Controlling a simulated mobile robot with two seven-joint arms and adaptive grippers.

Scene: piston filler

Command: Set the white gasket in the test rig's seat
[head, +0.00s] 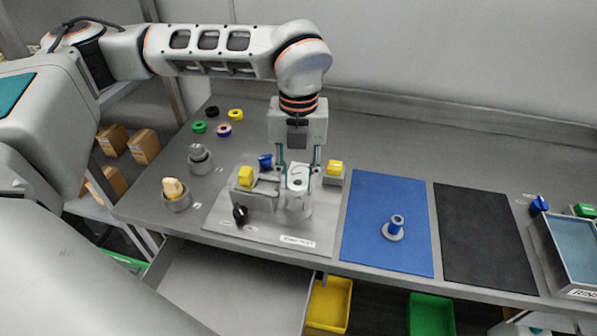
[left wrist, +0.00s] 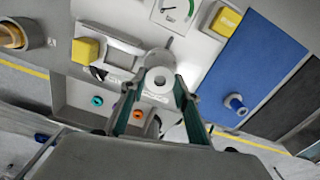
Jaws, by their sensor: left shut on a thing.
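The white gasket (left wrist: 160,83) is a thick white ring with a round hole, seen in the left wrist view between the fingertips of my left gripper (left wrist: 160,88). The gripper is shut on it. In the head view the left gripper (head: 298,183) points straight down over the test rig. The rig's pale round post (head: 298,207) stands directly beneath. The fingers and gasket hide the seat, so I cannot tell whether the gasket touches it. A gauge with a green and red dial (left wrist: 175,10) shows just beyond. My right gripper is not in view.
Yellow blocks (head: 245,176) (head: 335,167) flank the rig, with a black knob (head: 240,214) in front. A blue mat (head: 385,255) with a blue-topped part (head: 396,226) lies to the right, then a black mat (head: 480,240). An open drawer (head: 225,290) juts out below.

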